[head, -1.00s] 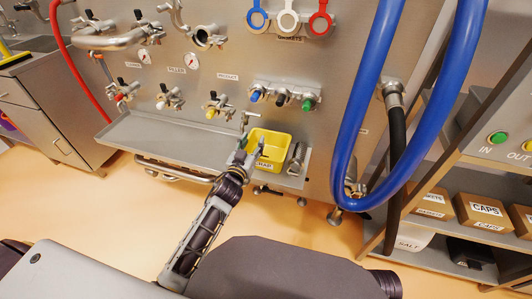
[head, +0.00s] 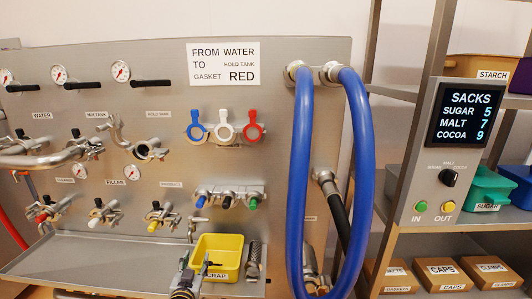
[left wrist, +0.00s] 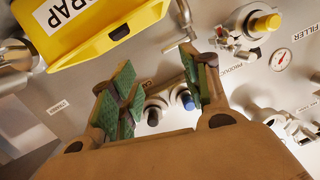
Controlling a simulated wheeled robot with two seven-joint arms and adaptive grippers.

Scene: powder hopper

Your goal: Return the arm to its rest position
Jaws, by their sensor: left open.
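My left gripper (head: 191,275) is at the bottom of the head view, in front of the steel shelf and the yellow scrap bin (head: 217,252). In the left wrist view the left gripper (left wrist: 160,95) has its green-padded fingers apart with nothing between them. The yellow scrap bin (left wrist: 95,35) is at the upper left there, close to the fingers. I cannot tell whether they touch it. Most of my left arm is below the head view's edge. My right gripper is not in view.
The steel panel (head: 130,220) carries valves, gauges and gaskets (head: 224,130). A looped blue hose (head: 300,180) hangs right of the bin. Right of it stand a control box (head: 462,120) and shelves with boxes (head: 440,272). The shelf (head: 110,258) left of the bin looks clear.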

